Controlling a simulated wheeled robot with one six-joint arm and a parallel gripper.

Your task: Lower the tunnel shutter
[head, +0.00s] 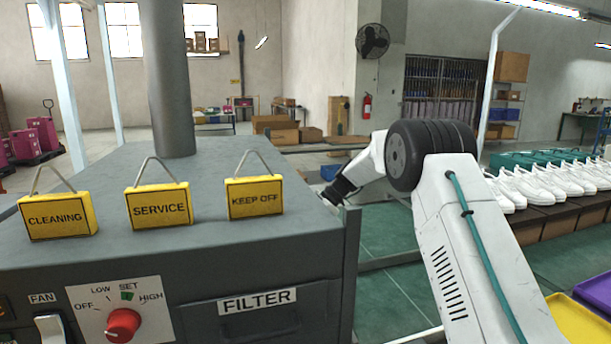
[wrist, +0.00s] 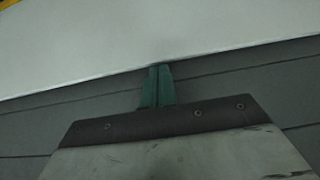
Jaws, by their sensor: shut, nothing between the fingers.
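A dark grey machine housing (head: 215,170) fills the left of the head view; I cannot tell whether it is the tunnel. No shutter can be made out for certain in either view. My arm reaches behind the housing's right edge, which hides its end in the head view. In the wrist view my gripper (wrist: 157,86) has its two teal fingers together with nothing between them. They point at a dark grey surface (wrist: 60,118) with seam lines, below a broad pale surface (wrist: 150,40). Whether the fingertips touch the pale surface is unclear.
Yellow signs, CLEANING (head: 57,216), SERVICE (head: 160,206) and KEEP OFF (head: 254,198), stand on the housing beside a grey pipe (head: 172,80). A red knob (head: 123,325) is on its front. White shoes (head: 545,185) line a conveyor at right. A yellow tray (head: 580,322) is at lower right.

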